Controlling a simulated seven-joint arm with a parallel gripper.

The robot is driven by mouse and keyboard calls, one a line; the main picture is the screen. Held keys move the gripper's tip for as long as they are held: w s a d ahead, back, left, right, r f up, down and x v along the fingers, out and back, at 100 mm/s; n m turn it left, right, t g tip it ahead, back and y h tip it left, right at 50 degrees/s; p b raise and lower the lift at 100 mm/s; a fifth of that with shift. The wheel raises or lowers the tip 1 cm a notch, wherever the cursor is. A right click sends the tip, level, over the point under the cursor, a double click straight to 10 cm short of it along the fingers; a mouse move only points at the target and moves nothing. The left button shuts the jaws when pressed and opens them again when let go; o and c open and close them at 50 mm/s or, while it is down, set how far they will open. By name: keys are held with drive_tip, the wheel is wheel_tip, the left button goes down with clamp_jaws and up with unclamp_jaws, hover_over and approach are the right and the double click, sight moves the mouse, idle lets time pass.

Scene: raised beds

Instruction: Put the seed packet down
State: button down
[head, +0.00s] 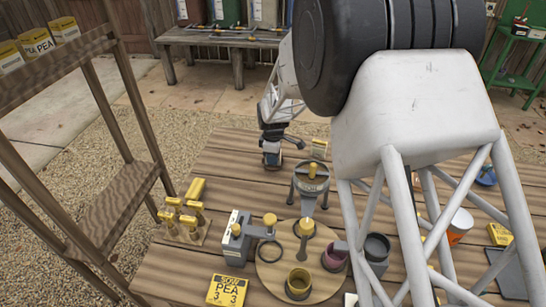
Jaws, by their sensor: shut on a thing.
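My gripper (272,148) is over the far left part of the slatted wooden table (225,165), pointing down. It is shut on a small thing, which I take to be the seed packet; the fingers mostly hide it. I cannot tell whether it touches the table. A yellow pea seed packet (228,291) lies at the table's front, left of a round wooden board (268,277).
Yellow-topped pegs (182,215) stand at the left edge. A wooden shelf (118,210) with yellow packets (37,42) is left. Boards left of my gripper are clear.

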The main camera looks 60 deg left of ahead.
drive_tip(key=shift+f, duration=0.1)
drive_tip(key=c, duration=1.1)
unclamp_jaws()
drive_tip(key=shift+o, duration=0.2)
wheel_tip(320, 180, up, 12)
drive_tip(key=shift+r, duration=0.1)
idle(0.7)
